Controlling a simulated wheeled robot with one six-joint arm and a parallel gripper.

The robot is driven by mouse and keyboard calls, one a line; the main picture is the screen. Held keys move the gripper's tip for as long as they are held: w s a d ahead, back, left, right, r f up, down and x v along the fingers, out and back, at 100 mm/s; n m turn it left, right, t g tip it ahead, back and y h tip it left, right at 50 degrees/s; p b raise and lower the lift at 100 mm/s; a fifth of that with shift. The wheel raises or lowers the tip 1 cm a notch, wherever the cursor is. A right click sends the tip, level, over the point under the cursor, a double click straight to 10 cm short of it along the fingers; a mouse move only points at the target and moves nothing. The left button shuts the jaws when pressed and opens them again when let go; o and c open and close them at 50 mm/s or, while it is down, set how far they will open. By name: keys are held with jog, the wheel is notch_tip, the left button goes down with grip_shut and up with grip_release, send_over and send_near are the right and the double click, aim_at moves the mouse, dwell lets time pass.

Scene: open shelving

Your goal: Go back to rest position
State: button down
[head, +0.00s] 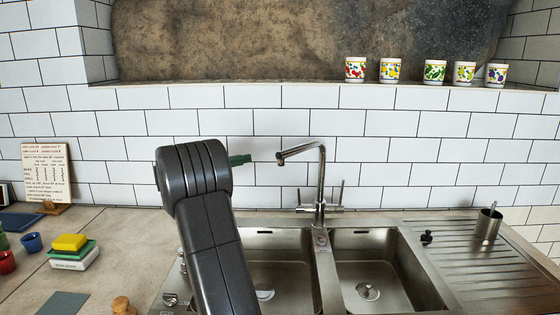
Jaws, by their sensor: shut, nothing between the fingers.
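My arm rises from the bottom of the head view, in front of the sink, and bends at a thick dark joint. My gripper (240,160) is mostly hidden behind that joint. Only a small dark green tip shows to its right, against the white wall tiles. It looks shut and holds nothing that I can see. It is left of the tap spout and apart from it.
A steel tap (320,185) stands behind a double sink (405,262). A metal cup (487,223) stands on the drainer. Several patterned mugs (434,72) line the ledge. At left are a recipe board (46,172), a yellow sponge (69,242) and blue cup (32,242).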

jog(key=p+x, duration=0.3)
jog(key=x, duration=1)
jog(key=shift+w+d, duration=0.15)
jog(key=shift+w, duration=0.3)
jog(key=shift+f, duration=0.1)
